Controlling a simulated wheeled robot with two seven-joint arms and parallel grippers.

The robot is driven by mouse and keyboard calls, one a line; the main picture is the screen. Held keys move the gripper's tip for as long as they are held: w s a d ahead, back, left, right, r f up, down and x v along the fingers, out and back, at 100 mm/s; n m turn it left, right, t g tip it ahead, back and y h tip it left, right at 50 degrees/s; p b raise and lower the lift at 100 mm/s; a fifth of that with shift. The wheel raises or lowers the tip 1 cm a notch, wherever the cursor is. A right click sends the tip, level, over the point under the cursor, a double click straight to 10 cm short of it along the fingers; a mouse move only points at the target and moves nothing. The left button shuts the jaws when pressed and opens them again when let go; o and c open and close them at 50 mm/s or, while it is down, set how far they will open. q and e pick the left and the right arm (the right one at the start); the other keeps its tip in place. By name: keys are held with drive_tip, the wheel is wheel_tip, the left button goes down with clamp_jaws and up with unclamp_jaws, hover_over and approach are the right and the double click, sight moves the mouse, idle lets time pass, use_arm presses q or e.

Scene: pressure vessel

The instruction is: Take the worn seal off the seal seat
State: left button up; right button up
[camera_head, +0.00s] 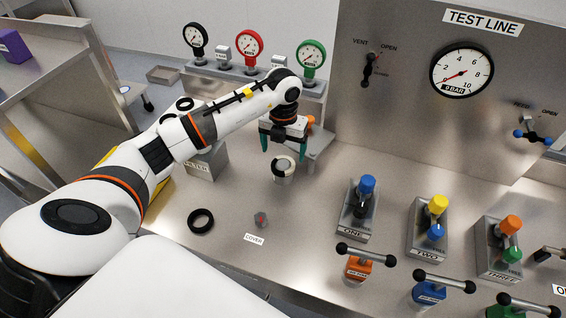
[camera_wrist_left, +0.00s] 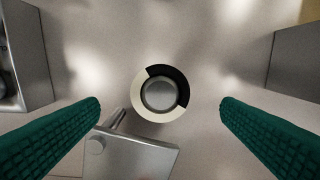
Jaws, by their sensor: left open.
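The seal seat (camera_head: 284,178) is a short pale cylinder standing on the steel bench. The worn seal (camera_head: 283,163), a ring part black and part cream, sits on top of it. In the left wrist view the seal (camera_wrist_left: 142,102) circles a round grey centre (camera_wrist_left: 159,94). My left gripper (camera_head: 284,146) is above the seat, pointing down. It is open, its green fingers apart on either side of the seal and not touching it; it also shows in the wrist view (camera_wrist_left: 160,107). My right gripper is out of view.
Valve block ONE (camera_head: 359,212) is to the right.

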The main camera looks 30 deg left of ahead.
sight(283, 164)
use_arm(q)
drive_tip(key=shift+f+p, duration=0.3)
wheel_tip(283, 164, down, 4)
drive_tip(key=shift+r+p, duration=0.2)
drive_tip(key=shift+p, duration=0.8)
drive_tip(key=shift+f, duration=0.55)
drive_tip(key=c, duration=1.1)
